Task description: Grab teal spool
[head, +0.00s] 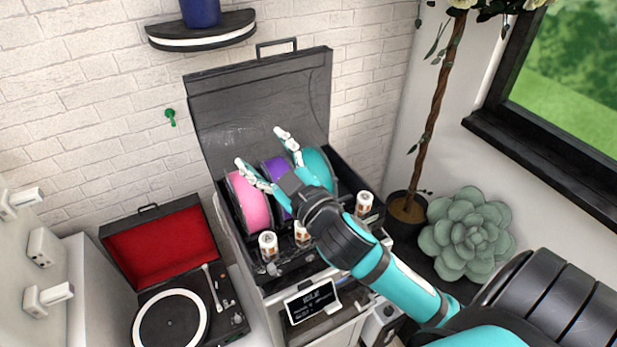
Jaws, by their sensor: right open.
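The teal spool (319,163) sits upright at the right end of a row of spools in an open black box, partly hidden behind my right gripper. A purple spool (272,172) stands in the middle, mostly covered by the gripper, and a pink spool (249,203) stands at the left. My right gripper (262,150) is open, its fingers spread above the spools. One finger is over the pink spool side and the other is near the teal spool's upper left edge. I cannot tell if it touches a spool. My left gripper is not in view.
The box's dark lid (260,100) stands raised behind the spools. Small white cylinders (268,246) line the box front. A record player (172,318) is at the left, a succulent (466,235) and potted tree (407,207) at the right. A shelf (203,32) hangs above.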

